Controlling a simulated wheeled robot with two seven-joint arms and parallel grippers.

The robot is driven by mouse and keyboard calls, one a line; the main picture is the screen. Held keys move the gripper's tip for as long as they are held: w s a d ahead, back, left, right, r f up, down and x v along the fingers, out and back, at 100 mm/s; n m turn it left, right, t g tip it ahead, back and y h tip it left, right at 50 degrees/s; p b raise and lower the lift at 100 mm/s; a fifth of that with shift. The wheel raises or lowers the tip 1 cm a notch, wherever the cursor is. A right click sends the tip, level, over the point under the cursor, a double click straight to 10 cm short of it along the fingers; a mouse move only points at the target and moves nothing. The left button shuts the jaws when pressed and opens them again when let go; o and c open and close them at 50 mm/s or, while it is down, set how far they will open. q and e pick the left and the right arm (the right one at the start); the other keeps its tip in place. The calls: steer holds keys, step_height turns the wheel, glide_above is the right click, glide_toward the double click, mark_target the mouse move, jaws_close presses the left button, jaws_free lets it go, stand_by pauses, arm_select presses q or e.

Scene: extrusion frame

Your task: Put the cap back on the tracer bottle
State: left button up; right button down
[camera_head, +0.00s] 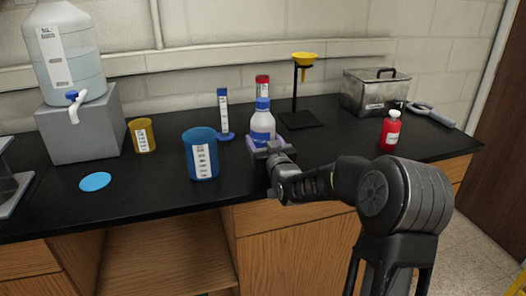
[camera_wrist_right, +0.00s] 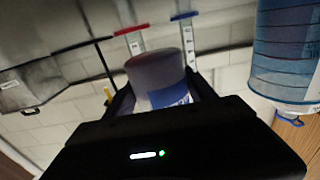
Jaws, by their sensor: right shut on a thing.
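My right gripper (camera_head: 272,152) is shut on a white bottle (camera_head: 262,123) with a blue top and a blue label, at the middle of the counter. In the right wrist view, the bottle (camera_wrist_right: 156,72) sits between the fingers, its end shaded grey. The hand hides its lower part in the head view. A red bottle (camera_head: 390,132) with a small label and a pinkish top stands upright at the right; I cannot tell whether that top is a cap. No bottle's name is readable as tracer. My left gripper is not in view.
A blue beaker (camera_head: 201,156), a yellow beaker (camera_head: 143,137) and a blue-based cylinder (camera_head: 223,112) stand left of the hand. A funnel stand (camera_head: 301,121) and a metal box (camera_head: 374,94) are behind. A blue disc (camera_head: 95,181) lies left. The counter's right front is mostly clear.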

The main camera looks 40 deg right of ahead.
step_height(320, 180, down, 4)
steer(key=shift+r, duration=0.15)
stand_by(0.3)
steer(key=c, duration=0.8)
jaws_free()
steer(key=shift+f, duration=0.2)
steer(key=o, duration=0.5)
steer(key=shift+r, duration=0.1)
